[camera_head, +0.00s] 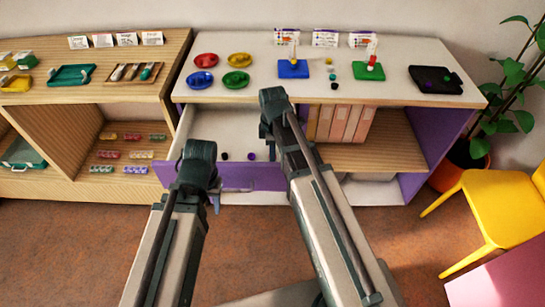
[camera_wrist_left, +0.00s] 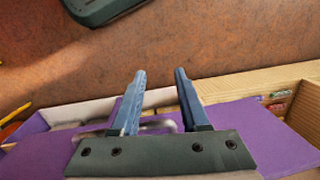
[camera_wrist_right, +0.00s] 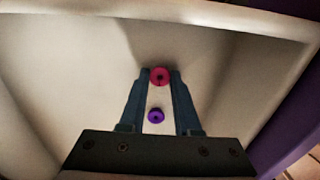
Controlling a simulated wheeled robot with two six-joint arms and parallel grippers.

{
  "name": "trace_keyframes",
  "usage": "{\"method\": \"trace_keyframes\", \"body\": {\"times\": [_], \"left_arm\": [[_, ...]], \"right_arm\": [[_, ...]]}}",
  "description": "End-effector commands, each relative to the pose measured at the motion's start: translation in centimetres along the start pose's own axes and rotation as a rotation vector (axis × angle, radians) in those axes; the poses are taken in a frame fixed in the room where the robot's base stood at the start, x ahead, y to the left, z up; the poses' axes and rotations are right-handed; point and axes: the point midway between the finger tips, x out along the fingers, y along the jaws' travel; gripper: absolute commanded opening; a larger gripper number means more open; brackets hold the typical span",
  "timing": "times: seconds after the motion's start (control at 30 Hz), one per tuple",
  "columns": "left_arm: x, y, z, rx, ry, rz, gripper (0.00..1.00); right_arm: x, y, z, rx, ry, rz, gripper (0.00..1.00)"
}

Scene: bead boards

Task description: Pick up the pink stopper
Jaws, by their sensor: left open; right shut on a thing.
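The pink stopper (camera_wrist_right: 160,76) is a small round piece with a dark centre. In the right wrist view it sits between the fingertips of my right gripper (camera_wrist_right: 160,82), which is shut on it. The head view hides the pink stopper behind my right arm. A purple stopper (camera_wrist_right: 156,116) lies beneath, on the drawer floor, and also shows in the head view (camera_head: 251,156). My left gripper (camera_wrist_left: 158,72) is open and empty at the purple drawer front (camera_head: 240,178), its fingers pointing down past it.
The white drawer (camera_head: 225,130) is pulled open, with a black piece (camera_head: 224,156) inside. Above, the shelf top holds coloured dishes (camera_head: 239,59) and bead boards: blue (camera_head: 293,72), green (camera_head: 362,74) and black (camera_head: 419,83). A yellow chair (camera_head: 490,205) stands right.

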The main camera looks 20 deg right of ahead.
Motion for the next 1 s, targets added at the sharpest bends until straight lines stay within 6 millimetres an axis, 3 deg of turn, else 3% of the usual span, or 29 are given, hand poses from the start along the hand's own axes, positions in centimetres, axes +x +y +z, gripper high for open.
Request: {"method": "trace_keyframes", "body": {"times": [0.33, 0.53, 1.0], "left_arm": [[-0.1, 0.0, 0.0, 0.000, 0.000, 0.000, 0.45], [-1.1, -0.1, 0.1, 0.000, 0.000, 0.000, 0.45], [-7.8, -0.7, 0.5, -0.001, 0.000, 0.000, 0.45]], "right_arm": [[-0.1, 0.0, 0.0, 0.000, 0.000, 0.000, 0.00], [-1.1, 0.0, 0.0, 0.000, 0.000, 0.000, 0.00], [-7.8, 0.0, 0.0, 0.000, 0.000, 0.000, 0.00]]}}
